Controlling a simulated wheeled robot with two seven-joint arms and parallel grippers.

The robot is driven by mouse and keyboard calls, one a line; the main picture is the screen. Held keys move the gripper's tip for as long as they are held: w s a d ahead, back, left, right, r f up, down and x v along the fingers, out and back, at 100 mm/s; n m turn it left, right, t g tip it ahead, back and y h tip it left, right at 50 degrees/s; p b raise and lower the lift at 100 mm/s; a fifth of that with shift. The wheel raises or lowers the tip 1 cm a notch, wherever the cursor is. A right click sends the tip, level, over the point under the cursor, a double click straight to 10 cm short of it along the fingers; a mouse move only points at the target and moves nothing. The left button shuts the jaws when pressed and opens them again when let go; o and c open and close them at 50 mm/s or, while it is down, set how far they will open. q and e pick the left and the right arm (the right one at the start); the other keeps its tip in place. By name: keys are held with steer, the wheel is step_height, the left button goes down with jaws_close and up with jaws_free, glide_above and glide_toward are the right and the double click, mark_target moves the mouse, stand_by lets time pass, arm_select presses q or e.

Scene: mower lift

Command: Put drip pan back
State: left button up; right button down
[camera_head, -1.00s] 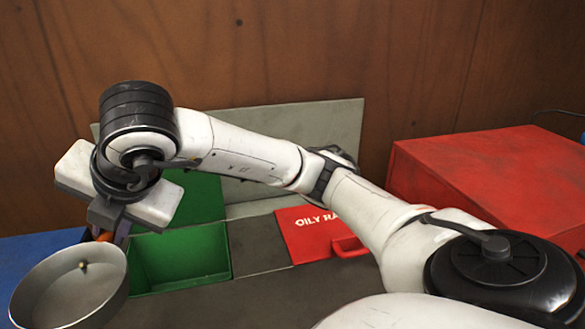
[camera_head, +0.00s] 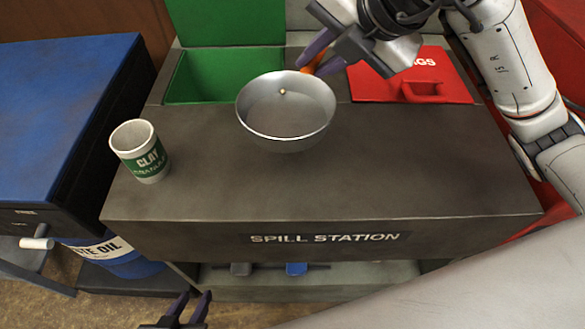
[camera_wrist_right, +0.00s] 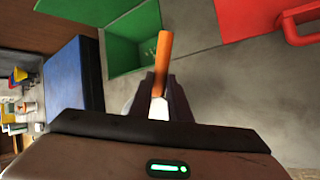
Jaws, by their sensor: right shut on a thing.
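The drip pan (camera_head: 285,118) is a round grey metal bowl with an orange handle (camera_head: 314,62). A small brassy piece (camera_head: 283,91) lies in it. My right gripper (camera_head: 322,56) is shut on the handle, which also shows between its fingers in the right wrist view (camera_wrist_right: 163,62). The pan is open side up over the spill station top (camera_head: 210,185); I cannot tell how high above it. My left gripper (camera_head: 194,298) is at the bottom edge of the head view, fingers apart and empty.
A clay granules tub (camera_head: 141,151) stands at the top's left end. Behind are an open green bin (camera_head: 215,75) and a red rag lid (camera_head: 425,88). A blue-topped unit (camera_head: 60,110) is left, above a waste oil drum (camera_head: 120,255). The station's front middle is clear.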

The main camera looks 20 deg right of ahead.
step_height(320, 180, down, 10)
steer(key=shift+f+b, duration=0.1)
steer(key=shift+b, duration=0.4)
steer(key=shift+f, duration=0.25)
steer(key=c, duration=1.7)
jaws_free()
steer(key=shift+o, duration=0.2)
steer(key=shift+r, duration=0.1)
steer(key=shift+r, duration=0.2)
steer(key=p+v, duration=0.1)
steer(key=v, duration=1.1)
steer(key=shift+s+f, duration=0.1)
steer(key=shift+f, duration=0.05)
